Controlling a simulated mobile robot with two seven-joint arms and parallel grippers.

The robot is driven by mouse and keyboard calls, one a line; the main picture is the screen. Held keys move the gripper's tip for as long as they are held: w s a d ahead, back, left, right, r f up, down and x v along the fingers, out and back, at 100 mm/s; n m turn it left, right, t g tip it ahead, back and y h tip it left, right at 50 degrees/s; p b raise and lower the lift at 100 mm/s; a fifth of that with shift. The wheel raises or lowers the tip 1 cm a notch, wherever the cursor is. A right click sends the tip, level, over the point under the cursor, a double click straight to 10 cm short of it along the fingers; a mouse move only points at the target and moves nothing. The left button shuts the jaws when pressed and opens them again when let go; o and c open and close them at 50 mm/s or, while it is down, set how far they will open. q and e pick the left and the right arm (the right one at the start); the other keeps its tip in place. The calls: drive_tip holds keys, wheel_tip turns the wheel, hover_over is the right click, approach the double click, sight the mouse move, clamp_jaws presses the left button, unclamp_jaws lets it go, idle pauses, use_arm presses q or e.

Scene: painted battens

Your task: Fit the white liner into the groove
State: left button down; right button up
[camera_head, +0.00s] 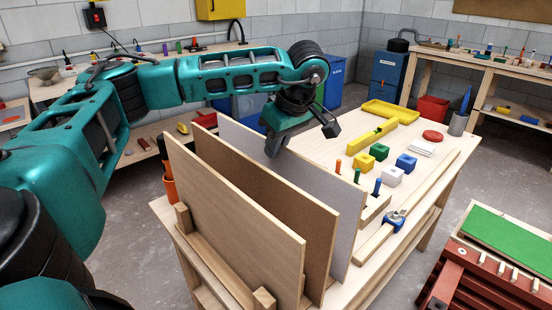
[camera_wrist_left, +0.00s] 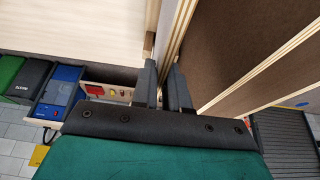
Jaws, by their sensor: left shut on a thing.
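The white liner (camera_head: 318,187) is a thin, pale grey-white panel. It stands on edge at the right of three upright panels, behind a brown panel (camera_head: 262,208) and a plywood panel (camera_head: 222,215). My left gripper (camera_head: 276,146) is at its top edge, with one dark finger over the near face; the other finger is hidden. In the left wrist view the two fingers (camera_wrist_left: 165,88) close around a thin panel edge, with a brown face to the right. The liner's lower edge is mostly hidden, and I cannot make out the groove or whether the liner sits in it.
A wooden rack with short posts (camera_head: 264,298) stands at the panels' foot. On the table right of the liner are coloured pegs, several blocks, a yellow tray (camera_head: 390,110), a red disc (camera_head: 432,135) and a bar clamp (camera_head: 394,222). An orange cup (camera_head: 171,187) is left.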

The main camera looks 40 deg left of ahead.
use_arm(q)
wheel_tip(320, 180, up, 8)
drive_tip(key=shift+r+p, duration=0.25)
drive_tip(key=shift+p, duration=0.1)
wheel_tip(320, 180, up, 11)
drive_tip(key=p, duration=0.3)
drive_tip(key=shift+r, duration=0.2)
drive_tip(key=shift+w+d, duration=0.1)
